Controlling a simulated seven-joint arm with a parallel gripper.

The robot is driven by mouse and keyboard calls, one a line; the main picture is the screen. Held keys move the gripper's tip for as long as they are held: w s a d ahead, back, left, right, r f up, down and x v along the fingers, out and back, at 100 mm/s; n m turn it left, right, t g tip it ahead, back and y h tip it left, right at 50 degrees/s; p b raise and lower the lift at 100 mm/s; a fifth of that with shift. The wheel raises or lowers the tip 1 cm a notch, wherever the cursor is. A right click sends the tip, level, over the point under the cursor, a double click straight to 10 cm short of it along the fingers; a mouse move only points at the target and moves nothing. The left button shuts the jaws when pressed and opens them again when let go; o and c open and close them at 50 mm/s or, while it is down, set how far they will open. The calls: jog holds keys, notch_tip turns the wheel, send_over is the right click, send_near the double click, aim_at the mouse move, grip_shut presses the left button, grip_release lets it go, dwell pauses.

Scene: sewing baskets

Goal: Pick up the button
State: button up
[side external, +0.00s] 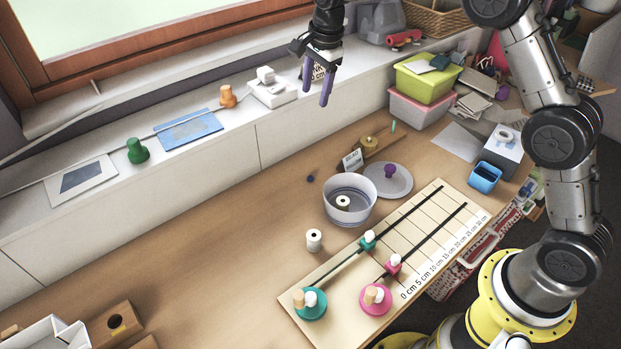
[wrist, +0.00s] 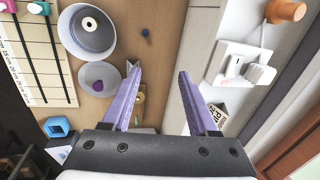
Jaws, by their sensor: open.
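A small dark blue round piece (side external: 310,178), which looks like the button, lies on the bare wooden table left of the grey bowl. It also shows in the wrist view (wrist: 145,32), near the top, beyond my fingertips. My gripper (side external: 317,88) has two purple fingers and hangs high near the window ledge, well above the table and apart from the button. In the wrist view my gripper (wrist: 158,73) is open, with nothing between the fingers.
The grey bowl (side external: 361,213) holds a spool. A grey lid (side external: 398,186) with a purple knob lies beside it. A white spool (side external: 314,240) and a ruled board (side external: 335,268) are nearer. A white switch box (side external: 272,92) stands on the ledge. Table left of the button is clear.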

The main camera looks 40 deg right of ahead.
notch_tip(320, 180, down, 8)
jog(key=w+g, duration=0.1)
jog(key=w, duration=0.1)
jog(key=g, duration=0.1)
send_over(311, 176)
notch_tip(311, 176, down, 12)
jog(key=shift+a+f, duration=0.1)
jog(key=shift+a, duration=0.05)
jog(key=shift+f, duration=3.3)
jog(key=shift+c, duration=0.3)
grip_shut()
